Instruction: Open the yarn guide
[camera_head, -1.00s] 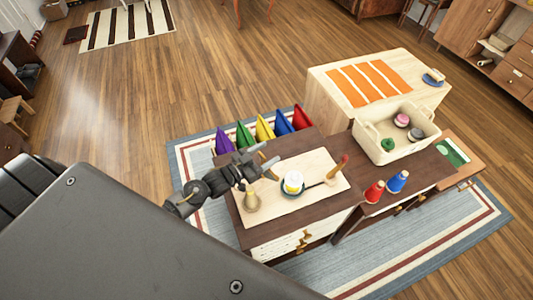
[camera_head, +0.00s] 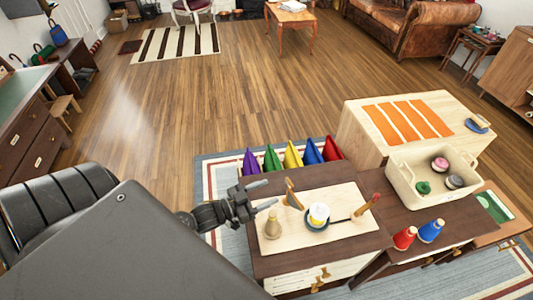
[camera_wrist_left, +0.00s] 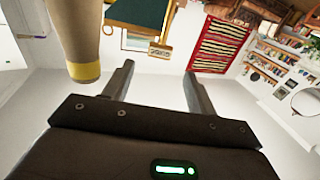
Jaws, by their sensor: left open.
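A pale board (camera_head: 340,231) lies on the dark table. On it are a winder with a white and yellow yarn ball (camera_head: 318,213) on a dark blue disc and a crank with a reddish wooden handle (camera_head: 371,201). A thin wooden upright piece (camera_head: 291,193), apparently the yarn guide, stands left of the ball, slightly tilted. A beige cone (camera_head: 272,227) stands at the board's left. My left gripper (camera_head: 273,191) is open and empty, just left of the upright piece. The left wrist view shows its spread fingers (camera_wrist_left: 158,75) and a tan piece with a yellow band (camera_wrist_left: 84,40) beside them. My right gripper is not in view.
A cream bin (camera_head: 446,194) with yarn balls is at the right. Red (camera_head: 404,238) and blue (camera_head: 430,230) yarn cones stand on the right part of the table. A crate with orange strips (camera_head: 410,122) is behind.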

